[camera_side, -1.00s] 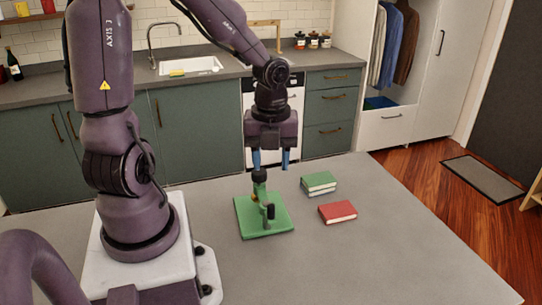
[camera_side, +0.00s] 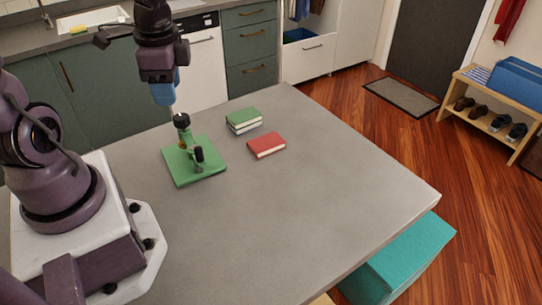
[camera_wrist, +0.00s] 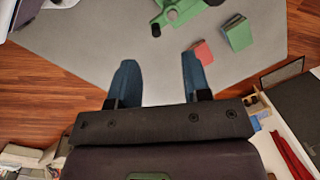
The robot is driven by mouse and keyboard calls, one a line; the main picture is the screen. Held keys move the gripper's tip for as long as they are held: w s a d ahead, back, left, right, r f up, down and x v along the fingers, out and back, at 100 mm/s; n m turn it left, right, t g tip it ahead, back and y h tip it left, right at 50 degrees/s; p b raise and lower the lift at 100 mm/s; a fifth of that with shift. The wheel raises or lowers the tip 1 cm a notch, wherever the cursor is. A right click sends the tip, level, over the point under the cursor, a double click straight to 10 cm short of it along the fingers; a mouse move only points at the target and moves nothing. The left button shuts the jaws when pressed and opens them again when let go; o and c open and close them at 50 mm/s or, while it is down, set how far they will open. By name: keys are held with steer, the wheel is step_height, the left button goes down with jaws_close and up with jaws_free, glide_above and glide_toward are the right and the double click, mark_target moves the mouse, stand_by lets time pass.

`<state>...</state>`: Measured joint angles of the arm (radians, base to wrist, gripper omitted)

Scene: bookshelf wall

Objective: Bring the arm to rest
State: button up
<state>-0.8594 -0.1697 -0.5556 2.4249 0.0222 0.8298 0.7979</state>
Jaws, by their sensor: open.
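My gripper (camera_side: 167,100) hangs in the side view, pointing down behind and above a green board (camera_side: 211,174). Its blue fingers overlap from this side. In the wrist view my gripper (camera_wrist: 160,60) is open, with its two fingers spread and only bare grey table seen between them. On the board stands a small green upright device with a black cap (camera_side: 181,119) and a dark knob (camera_side: 198,154). The fingers appear apart from it. It shows partly at the top of the wrist view (camera_wrist: 178,14).
On the grey table (camera_side: 300,200), a green book (camera_side: 244,116) lies on another book, beside a red book (camera_side: 266,144). The table's right part is clear. A teal box (camera_side: 410,255) stands by its front right edge. A kitchen counter with cabinets (camera_side: 250,45) is behind.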

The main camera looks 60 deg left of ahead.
steer(key=s+d+r+n+t+h, duration=0.1)
steer(key=d+r+n+t, duration=0.4)
steer(key=r, duration=0.5)
steer(key=s+d, duration=0.1)
steer(key=d, duration=0.1)
steer(key=shift+s+d+r+n+t, duration=0.25)
steer(key=shift+d+n+t, duration=0.05)
steer(key=shift+d+n, duration=0.1)
stand_by(1.1)
